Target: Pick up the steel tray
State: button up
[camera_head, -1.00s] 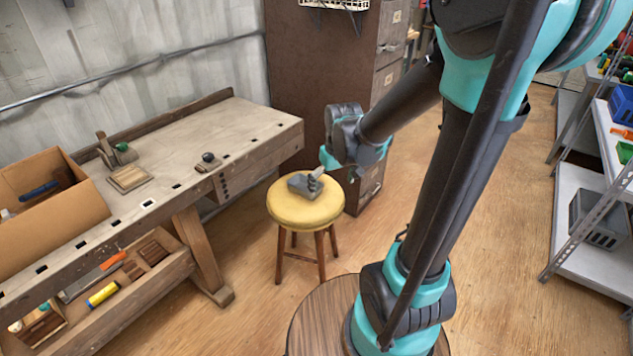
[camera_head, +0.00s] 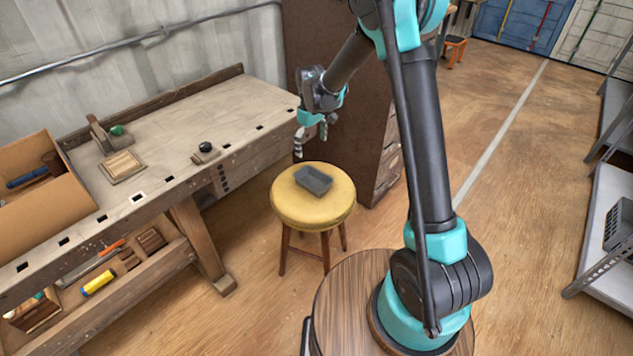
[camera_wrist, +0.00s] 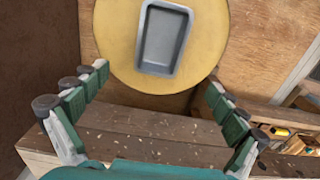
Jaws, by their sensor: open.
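The steel tray (camera_head: 314,180) is a small grey rectangular dish lying on the round yellow seat of a wooden stool (camera_head: 295,213). In the wrist view the tray (camera_wrist: 163,38) shows whole and empty, near the top of the picture on the yellow seat (camera_wrist: 115,40). My gripper (camera_head: 310,146) is above the back left part of the stool, apart from the tray. In the wrist view its two green-padded fingers (camera_wrist: 155,95) stand wide apart with nothing between them, and the tray lies beyond them.
A workbench (camera_head: 180,125) with a wood plane (camera_head: 108,136) and a cardboard box (camera_head: 45,195) stands left of the stool. A brown cabinet (camera_head: 355,140) is close behind the gripper. Metal shelving (camera_head: 610,225) is at far right, with open floor before it.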

send_over(313, 185)
jog(key=f, duration=1)
jog(key=shift+w+a+f, duration=0.15)
jog(key=shift+a, duration=0.05)
jog(key=shift+s+d+f, duration=0.15)
jog(key=shift+f, duration=1.25)
jog(key=shift+s+d+f, duration=0.1)
jog(key=shift+f, duration=1.3)
jog(key=shift+c, duration=0.2)
jog(key=c, duration=1.4)
